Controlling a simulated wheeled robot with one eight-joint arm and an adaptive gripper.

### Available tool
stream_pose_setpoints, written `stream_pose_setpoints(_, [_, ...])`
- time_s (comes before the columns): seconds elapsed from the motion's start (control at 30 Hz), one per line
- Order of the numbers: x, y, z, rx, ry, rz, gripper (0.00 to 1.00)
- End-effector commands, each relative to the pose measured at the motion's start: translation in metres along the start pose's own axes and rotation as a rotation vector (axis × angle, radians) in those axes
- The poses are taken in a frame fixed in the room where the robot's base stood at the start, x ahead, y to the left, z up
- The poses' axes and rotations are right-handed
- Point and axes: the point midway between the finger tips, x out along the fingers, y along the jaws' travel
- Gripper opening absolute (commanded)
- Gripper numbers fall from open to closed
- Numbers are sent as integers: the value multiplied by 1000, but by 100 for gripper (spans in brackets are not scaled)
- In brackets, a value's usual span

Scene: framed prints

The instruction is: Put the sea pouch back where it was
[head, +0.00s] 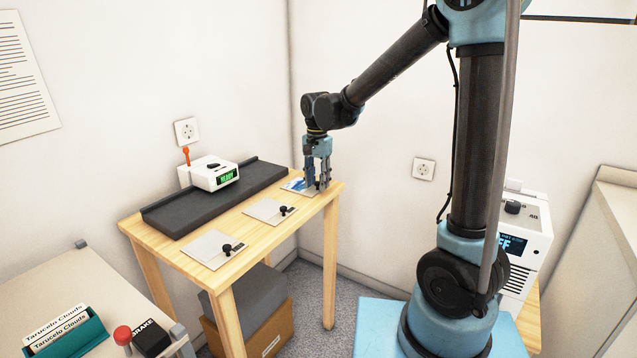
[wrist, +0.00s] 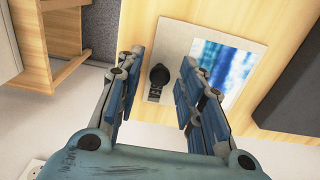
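The sea pouch, as I take it, is a flat pale piece with a blue, sea-like print (wrist: 222,68) and a black knob (wrist: 160,76) on its plain end. In the head view the pouch (head: 292,186) lies at the right end of the wooden table, partly hidden by my gripper (head: 318,182). My gripper (wrist: 157,78) points down over it. Its fingers are apart in the wrist view, with the knob between them and gaps visible on both sides. I cannot tell how high the fingertips are above the pouch.
Two pale flat pieces with black knobs (head: 268,211) (head: 212,250) lie along the wooden table (head: 180,262). Behind them is a dark long tray (head: 215,200), with a white device (head: 209,172) showing a green display. A wall stands close behind.

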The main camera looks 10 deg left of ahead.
Motion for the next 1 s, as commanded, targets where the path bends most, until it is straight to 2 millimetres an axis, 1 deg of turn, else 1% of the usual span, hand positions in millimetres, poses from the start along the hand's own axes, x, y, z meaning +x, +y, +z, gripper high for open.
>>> stream_pose_setpoints(0.17, [-19,0,0,1,0,0,35])
stream_pose_setpoints(0.5, [-78,0,0,1,0,0,35])
stream_pose_setpoints(0.6, [-93,1,0,1,0,0,35])
stream_pose_setpoints(0.8, [-113,0,0,1,0,0,35])
stream_pose_setpoints(1.0, [-118,1,0,1,0,0,35])
